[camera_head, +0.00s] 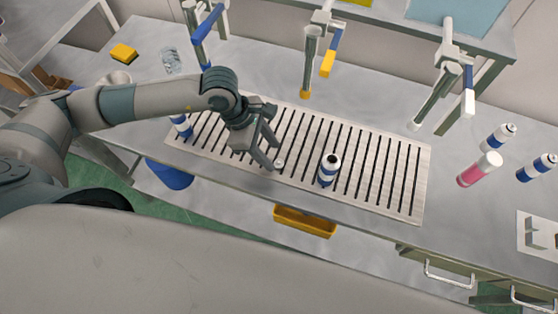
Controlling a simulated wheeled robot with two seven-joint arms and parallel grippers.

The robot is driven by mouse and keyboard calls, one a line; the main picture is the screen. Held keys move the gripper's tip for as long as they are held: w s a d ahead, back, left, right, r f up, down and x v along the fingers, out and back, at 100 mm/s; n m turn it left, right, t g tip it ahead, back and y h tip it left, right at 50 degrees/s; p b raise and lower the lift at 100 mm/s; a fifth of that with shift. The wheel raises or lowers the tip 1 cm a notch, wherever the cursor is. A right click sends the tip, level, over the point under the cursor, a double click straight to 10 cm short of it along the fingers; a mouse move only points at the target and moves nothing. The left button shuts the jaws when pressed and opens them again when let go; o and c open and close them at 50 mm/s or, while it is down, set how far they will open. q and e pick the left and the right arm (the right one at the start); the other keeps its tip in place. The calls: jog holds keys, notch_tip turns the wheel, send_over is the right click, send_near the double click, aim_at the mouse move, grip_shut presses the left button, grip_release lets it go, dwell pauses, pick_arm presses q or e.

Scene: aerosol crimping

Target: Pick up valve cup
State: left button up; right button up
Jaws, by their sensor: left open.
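A small pale piece that looks like the valve cup (279,163) sits on the slotted metal grate (423,180), near its front edge. My left gripper (273,156) reaches down over the grate with its fingers spread. Its fingertips are close beside the pale piece; I cannot tell whether they touch it. Nothing shows held between the fingers. A blue and white can (329,168) with a dark top stands on the grate to the right of the gripper. My right gripper is not in view.
Another blue-banded can (181,125) stands at the grate's left end, near my arm. A pink bottle (480,169) and more cans (537,167) are on the right. Dispensing taps (311,60) hang over the back. The grate's right part is clear.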

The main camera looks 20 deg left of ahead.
aim_at(278, 163)
pick_arm(q)
jog(key=shift+w+d+f+p, duration=0.1)
jog(key=shift+d+f+p, duration=0.05)
jog(key=shift+f+p, duration=0.55)
jog(key=shift+p+x, duration=0.55)
jog(key=shift+x, duration=0.35)
jog(key=shift+d+f, duration=0.1)
jog(key=shift+f, duration=0.35)
jog(key=c, duration=0.9)
grip_shut()
